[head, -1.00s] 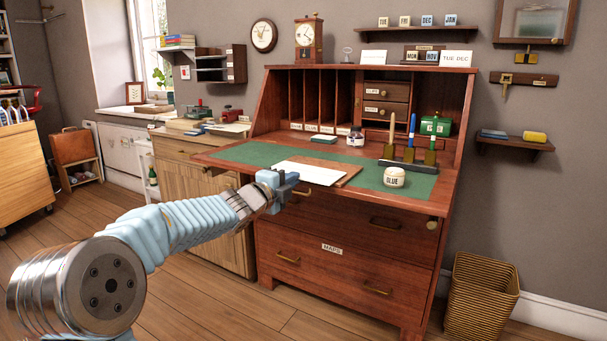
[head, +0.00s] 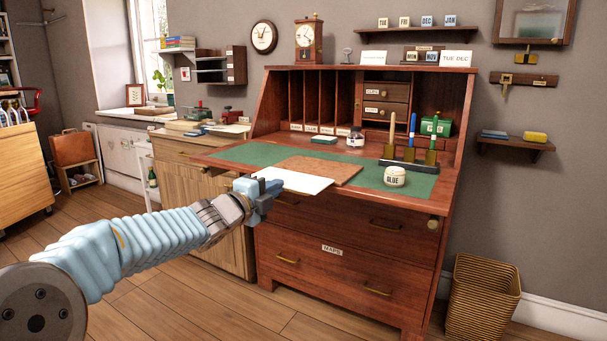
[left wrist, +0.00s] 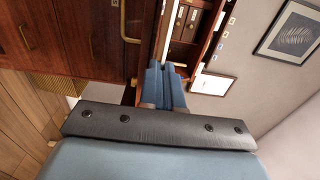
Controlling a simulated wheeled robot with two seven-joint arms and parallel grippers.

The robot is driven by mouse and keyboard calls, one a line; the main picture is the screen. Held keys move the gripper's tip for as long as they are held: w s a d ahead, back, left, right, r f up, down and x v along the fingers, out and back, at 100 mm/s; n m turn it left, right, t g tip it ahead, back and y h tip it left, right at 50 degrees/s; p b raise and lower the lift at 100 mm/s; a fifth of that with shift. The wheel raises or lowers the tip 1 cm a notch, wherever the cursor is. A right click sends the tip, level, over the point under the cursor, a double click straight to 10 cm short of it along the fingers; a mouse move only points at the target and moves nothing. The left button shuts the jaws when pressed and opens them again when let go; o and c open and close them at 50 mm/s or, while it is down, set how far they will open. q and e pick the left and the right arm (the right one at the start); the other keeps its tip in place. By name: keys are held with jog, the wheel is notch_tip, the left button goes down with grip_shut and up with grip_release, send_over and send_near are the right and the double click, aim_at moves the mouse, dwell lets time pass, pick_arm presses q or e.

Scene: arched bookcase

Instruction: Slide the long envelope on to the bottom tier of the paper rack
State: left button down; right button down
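The long white envelope (head: 296,180) lies flat at the desk's front edge, its front left part sticking out past the edge. My left gripper (head: 272,187) is at its left end, with the fingers close together on it. In the left wrist view the blue fingers (left wrist: 166,84) nearly meet, and the envelope (left wrist: 164,38) shows as a thin pale strip running out beyond them. The paper rack appears to be the dark tiered unit (head: 236,65) on the back wall, left of the desk; its tiers (head: 211,68) face left. My right gripper is out of view.
A brown board (head: 322,167) lies on the green desk mat (head: 265,153). A lower cabinet (head: 190,165) with small items on top stands left of the desk, below the rack.

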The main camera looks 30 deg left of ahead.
pick_arm(q)
jog(key=shift+s+a, duration=0.15)
jog(key=shift+s, duration=1.3)
jog(key=shift+s+a, duration=0.15)
jog(key=shift+s, duration=1.3)
jog(key=shift+r+p, duration=1.35)
jog(key=shift+r, duration=0.15)
